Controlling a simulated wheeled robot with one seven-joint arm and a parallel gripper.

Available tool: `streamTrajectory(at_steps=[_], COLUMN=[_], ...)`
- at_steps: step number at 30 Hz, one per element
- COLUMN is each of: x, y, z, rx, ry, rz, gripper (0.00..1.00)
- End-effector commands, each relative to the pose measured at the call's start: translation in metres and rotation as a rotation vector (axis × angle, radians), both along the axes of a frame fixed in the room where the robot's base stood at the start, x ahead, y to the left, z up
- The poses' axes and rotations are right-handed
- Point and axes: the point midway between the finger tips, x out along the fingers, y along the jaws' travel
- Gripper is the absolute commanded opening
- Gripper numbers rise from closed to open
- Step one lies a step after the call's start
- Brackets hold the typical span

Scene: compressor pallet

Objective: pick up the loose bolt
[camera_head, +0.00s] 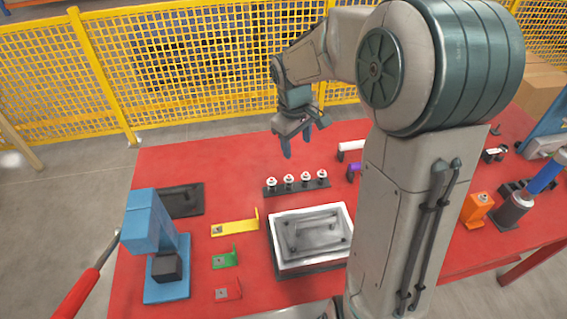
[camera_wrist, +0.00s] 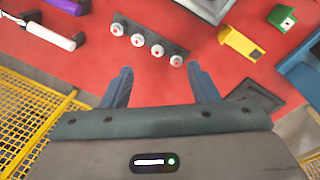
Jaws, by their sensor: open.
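Several bolts with white heads and red centres stand in a row on a dark rack (camera_head: 297,189) on the red table. The leftmost bolt (camera_head: 271,184) and the rightmost bolt (camera_head: 321,176) show clearly in the head view. In the wrist view the bolts sit beyond my fingertips, the nearest being a bolt (camera_wrist: 176,60) at the row's right end. I cannot tell which bolt is loose. My gripper (camera_head: 303,140) hangs above and behind the rack, open and empty.
A grey tray (camera_head: 272,240) with a cast part stands in front of the rack. A blue press-like fixture (camera_head: 144,230) stands farther left. A yellow mesh fence (camera_head: 190,70) runs behind the table.

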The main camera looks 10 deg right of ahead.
Motion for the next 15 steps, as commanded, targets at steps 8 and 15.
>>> streamTrajectory(at_steps=[8, 15], x=[0.059, 0.077], y=[-0.002, -0.003], z=[-0.066, -0.091], rx=[0.055, 0.082], ry=[0.078, 0.095], rz=[0.159, 0.211], gripper=[0.54, 0.54])
